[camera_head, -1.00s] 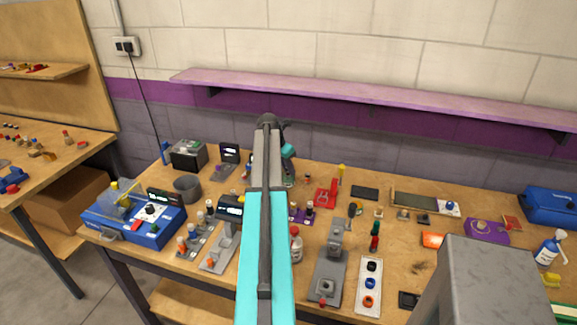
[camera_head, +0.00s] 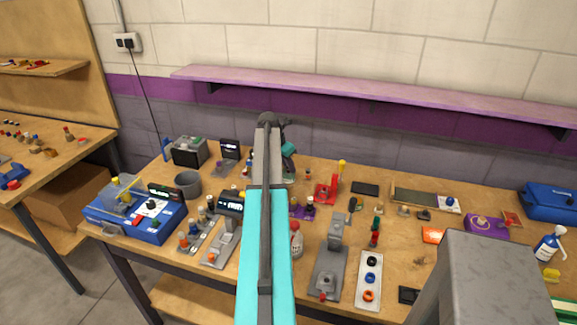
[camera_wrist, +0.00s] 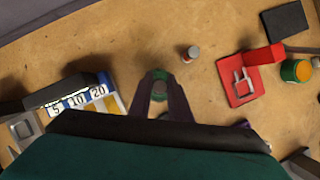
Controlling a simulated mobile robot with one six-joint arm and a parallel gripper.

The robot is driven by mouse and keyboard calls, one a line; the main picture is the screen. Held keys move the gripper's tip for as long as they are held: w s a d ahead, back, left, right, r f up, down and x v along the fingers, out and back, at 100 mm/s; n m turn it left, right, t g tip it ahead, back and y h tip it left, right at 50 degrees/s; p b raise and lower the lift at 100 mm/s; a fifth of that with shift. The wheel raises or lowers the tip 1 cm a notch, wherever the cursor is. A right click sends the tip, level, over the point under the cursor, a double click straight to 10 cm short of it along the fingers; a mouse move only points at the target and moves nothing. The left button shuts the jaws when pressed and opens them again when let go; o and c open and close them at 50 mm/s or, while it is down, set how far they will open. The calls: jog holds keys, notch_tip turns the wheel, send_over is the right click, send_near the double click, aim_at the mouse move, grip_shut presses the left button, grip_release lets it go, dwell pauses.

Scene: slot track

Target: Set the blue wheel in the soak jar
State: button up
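A blue ring-shaped wheel (camera_head: 371,277) lies on a white strip, between a black ring (camera_head: 372,261) and an orange ring (camera_head: 369,295). An open grey round container (camera_head: 188,184) stands at the left of the bench; I cannot tell whether it is the soak jar. My gripper shows in the wrist view (camera_wrist: 160,82) with its two dark fingers pointing down over the bench. A small round green-rimmed thing (camera_wrist: 160,90) shows between the fingers. I cannot tell whether they grip it or are only above it.
A blue machine (camera_head: 136,215) stands at the left front. A grey stand (camera_head: 329,272) is left of the white strip. A red fixture (camera_wrist: 240,83) and a small white-sided cylinder (camera_wrist: 189,54) are near the gripper. A purple shelf (camera_head: 370,93) runs along the wall.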

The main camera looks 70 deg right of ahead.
jog(key=shift+a+f, duration=0.35)
jog(key=shift+f, duration=0.2)
jog(key=shift+o, duration=0.4)
jog(key=shift+w+a+r+b, duration=0.1)
jog(key=shift+w+r+b, duration=0.05)
jog(key=shift+r, duration=0.25)
jog(key=shift+w+r+b, duration=0.1)
jog(key=shift+r+b, duration=0.05)
jog(key=shift+r, duration=0.25)
jog(key=b+v, duration=0.2)
jog(key=v, duration=1.1)
jog(key=shift+s+d, duration=0.2)
jog(key=shift+d, duration=0.05)
jog(key=shift+r, duration=0.1)
